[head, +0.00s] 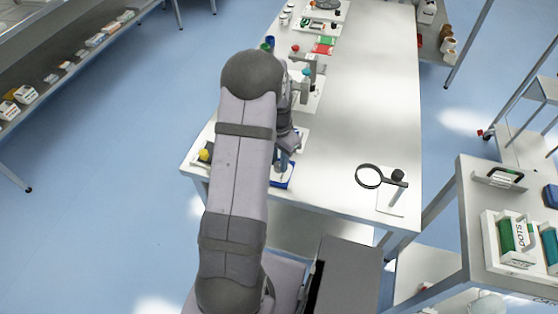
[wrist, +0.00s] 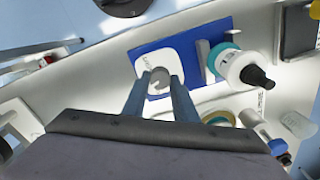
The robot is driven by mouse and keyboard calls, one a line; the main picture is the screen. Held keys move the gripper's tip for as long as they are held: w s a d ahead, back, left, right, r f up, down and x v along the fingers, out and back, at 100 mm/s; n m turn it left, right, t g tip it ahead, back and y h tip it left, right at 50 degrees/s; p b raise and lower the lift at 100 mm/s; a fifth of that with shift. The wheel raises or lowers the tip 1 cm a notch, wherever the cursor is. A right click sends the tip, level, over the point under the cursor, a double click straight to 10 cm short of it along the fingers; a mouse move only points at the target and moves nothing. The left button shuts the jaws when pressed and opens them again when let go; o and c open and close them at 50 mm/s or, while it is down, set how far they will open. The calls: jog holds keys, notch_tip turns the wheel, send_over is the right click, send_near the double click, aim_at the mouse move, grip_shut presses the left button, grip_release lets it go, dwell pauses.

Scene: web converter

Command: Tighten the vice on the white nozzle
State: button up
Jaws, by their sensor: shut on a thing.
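In the wrist view, my gripper (wrist: 160,84) points down at a white rounded plate (wrist: 184,50) on a blue mat (wrist: 154,48). Its two fingers are shut on a small grey round piece (wrist: 160,76) at the plate; I cannot tell whether this is the vice's handle. No vice jaws or white nozzle can be made out for certain. In the head view, my arm hides the gripper's tips and most of the work spot; a corner of the blue mat (head: 284,178) shows beside it.
A white bottle with a teal collar and black tip (wrist: 242,68) is close to the right of the fingers in the wrist view. A magnifier (head: 369,176) stands on the white table (head: 375,100). A yellow knob (head: 204,155) is at the left edge. The table's right middle is clear.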

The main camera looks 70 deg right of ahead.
aim_at(279, 165)
jog(key=m, duration=0.6)
dwell(0.5)
jog(key=o, duration=1)
jog(key=shift+o, duration=0.2)
jog(key=shift+r, duration=0.1)
jog(key=shift+r+b, duration=0.95)
jog(key=shift+r, duration=2.65)
